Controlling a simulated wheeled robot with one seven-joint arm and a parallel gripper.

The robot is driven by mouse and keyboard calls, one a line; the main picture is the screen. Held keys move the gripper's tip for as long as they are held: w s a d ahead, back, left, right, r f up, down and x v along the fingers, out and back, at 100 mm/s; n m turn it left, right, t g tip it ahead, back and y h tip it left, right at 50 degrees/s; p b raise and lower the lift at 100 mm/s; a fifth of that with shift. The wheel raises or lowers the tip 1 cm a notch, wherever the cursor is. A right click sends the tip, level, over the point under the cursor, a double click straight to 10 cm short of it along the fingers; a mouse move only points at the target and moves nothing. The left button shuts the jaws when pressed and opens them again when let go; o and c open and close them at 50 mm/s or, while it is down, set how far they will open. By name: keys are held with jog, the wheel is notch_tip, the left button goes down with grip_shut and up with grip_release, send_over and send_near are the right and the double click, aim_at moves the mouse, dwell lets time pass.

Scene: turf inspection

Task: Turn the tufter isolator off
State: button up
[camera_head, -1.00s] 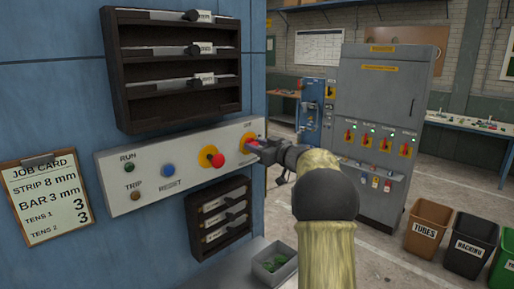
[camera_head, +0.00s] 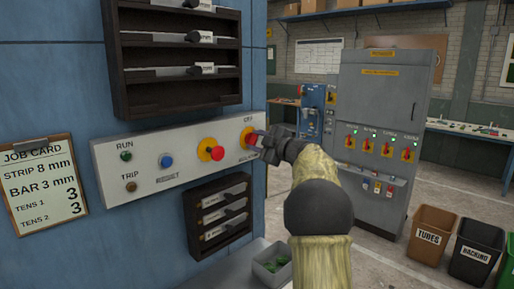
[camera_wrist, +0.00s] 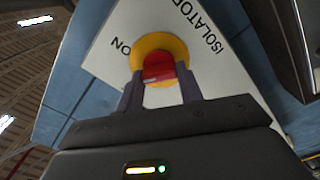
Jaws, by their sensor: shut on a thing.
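The tufter isolator is a red handle on a yellow round plate (camera_head: 246,137), at the right end of a white control panel (camera_head: 143,184). "OFF" is lettered above it and "ISOLATOR" below. My gripper (camera_head: 256,142) reaches it from the right and partly covers the handle. In the wrist view the red handle (camera_wrist: 158,68) sits between the two fingers of my gripper (camera_wrist: 160,92), which are shut on it. "ON" and "ISOLATOR" show beside the plate there. The handle's exact angle is hard to tell.
Left of the isolator on the panel are a red stop button (camera_head: 216,153) on yellow, a blue reset button (camera_head: 166,161) and small lamps. Dark racks (camera_head: 176,105) stand out above and below (camera_head: 190,216). A grey tray (camera_head: 258,268) lies below. A cabinet (camera_head: 376,95) stands behind.

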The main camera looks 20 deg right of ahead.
jog(key=n+b, duration=0.1)
jog(key=n, duration=0.1)
jog(key=n+b, duration=0.1)
jog(key=shift+f+n, duration=0.3)
jog(key=shift+n, duration=0.1)
jog(key=shift+n+b, duration=1.15)
jog(key=shift+n, duration=0.35)
jog(key=o, duration=1)
jog(key=shift+r, duration=0.15)
jog(key=shift+s, duration=0.1)
jog(key=b+v, duration=0.5)
jog(key=v, duration=1.2)
jog(key=shift+s, duration=0.1)
